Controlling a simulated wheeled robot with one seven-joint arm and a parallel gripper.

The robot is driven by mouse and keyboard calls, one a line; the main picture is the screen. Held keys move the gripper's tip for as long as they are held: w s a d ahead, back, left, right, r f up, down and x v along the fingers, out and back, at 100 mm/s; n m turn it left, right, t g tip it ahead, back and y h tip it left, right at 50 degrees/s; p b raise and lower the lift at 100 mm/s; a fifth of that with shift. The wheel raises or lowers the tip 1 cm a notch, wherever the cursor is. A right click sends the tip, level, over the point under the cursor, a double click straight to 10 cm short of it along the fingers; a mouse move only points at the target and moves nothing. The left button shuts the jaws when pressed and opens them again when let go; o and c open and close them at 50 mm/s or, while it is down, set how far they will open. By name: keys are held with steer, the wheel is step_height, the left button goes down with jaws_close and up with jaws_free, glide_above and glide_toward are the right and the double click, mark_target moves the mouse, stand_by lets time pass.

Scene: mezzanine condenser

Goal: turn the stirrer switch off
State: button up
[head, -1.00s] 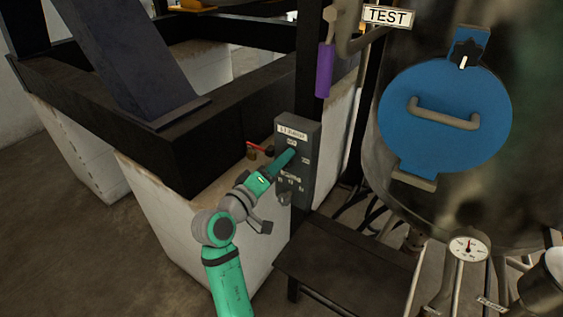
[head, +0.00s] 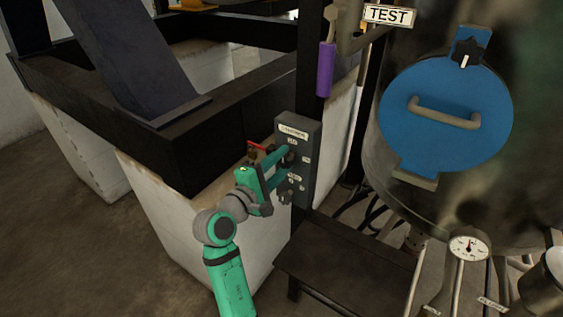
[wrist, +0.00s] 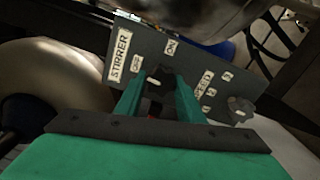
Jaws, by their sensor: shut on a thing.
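The grey stirrer control box (head: 306,160) is mounted on the dark post in the middle of the head view. In the wrist view the box (wrist: 190,62) shows a STIRRER label (wrist: 118,55), an OFF label (wrist: 136,64) and an ON label (wrist: 171,47). The dark stirrer switch (wrist: 158,80) sits below these labels, between my green fingers. My gripper (head: 287,161) is at the box front, shut on the switch, with one finger on each side. The fingers partly hide the switch, and I cannot tell which label it points to.
A second knob, by the SPEED label, sits on the same box (wrist: 238,108). A red-handled valve (head: 257,148) is close behind my gripper. A dark bench (head: 345,268) stands below right. The tank with its blue hatch (head: 445,140) is to the right.

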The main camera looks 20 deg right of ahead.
steer(key=shift+a+n, duration=0.1)
steer(key=shift+n, duration=0.2)
steer(key=o, duration=1.1)
steer(key=shift+c, duration=0.2)
steer(key=v, duration=1)
steer(key=shift+s+a, duration=0.3)
